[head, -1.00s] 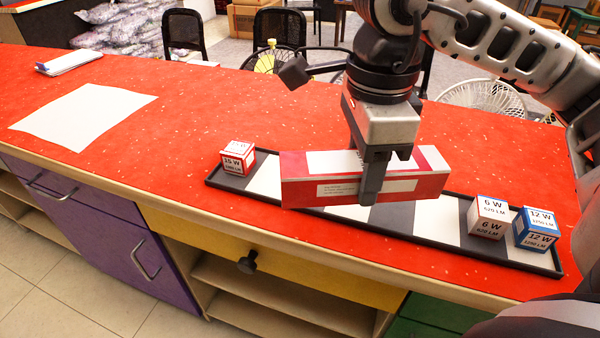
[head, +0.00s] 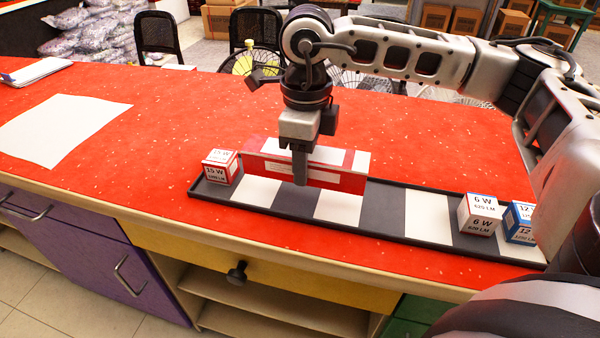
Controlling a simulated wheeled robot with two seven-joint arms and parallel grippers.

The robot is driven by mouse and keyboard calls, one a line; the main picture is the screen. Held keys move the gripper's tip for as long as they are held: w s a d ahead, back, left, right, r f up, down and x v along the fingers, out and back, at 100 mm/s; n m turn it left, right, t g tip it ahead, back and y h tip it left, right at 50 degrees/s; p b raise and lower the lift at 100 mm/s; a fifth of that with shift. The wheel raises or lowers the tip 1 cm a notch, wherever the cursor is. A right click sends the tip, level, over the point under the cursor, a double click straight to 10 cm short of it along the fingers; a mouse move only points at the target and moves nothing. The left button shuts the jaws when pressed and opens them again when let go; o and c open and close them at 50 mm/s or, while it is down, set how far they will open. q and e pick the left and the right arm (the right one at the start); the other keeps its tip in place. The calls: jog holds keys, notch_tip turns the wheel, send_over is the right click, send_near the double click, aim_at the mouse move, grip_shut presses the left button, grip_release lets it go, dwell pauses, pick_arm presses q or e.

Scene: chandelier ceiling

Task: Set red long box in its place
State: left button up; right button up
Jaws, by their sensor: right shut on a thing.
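The red long box (head: 340,178), red with white panels, is held level in my right gripper (head: 300,172). The gripper points down and is shut on the box near its middle. The box is over the left part of the long tray (head: 384,232), which has black and white sections; I cannot tell whether it touches the tray. A small red-and-white 15 W box (head: 221,168) stands at the tray's left end, just left of the held box. A white 6 W box (head: 478,215) and a blue-and-white 12 W box (head: 518,222) stand at its right end. My left gripper is not in view.
The tray lies on a red counter (head: 420,135) near its front edge. A white sheet (head: 62,128) and a paper stack (head: 36,72) lie at the left. Black chairs (head: 158,36) stand behind the counter. The tray's middle sections are bare.

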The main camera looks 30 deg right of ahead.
aim_at(300, 191)
jog(key=shift+w+f, duration=0.5)
jog(key=shift+w, duration=0.05)
jog(key=f, duration=0.3)
jog(key=shift+w, duration=0.35)
jog(key=shift+f, duration=0.5)
jog(key=shift+f, duration=0.1)
jog(key=shift+f, duration=0.15)
jog(key=o, duration=1.3)
jog(key=shift+o, duration=0.2)
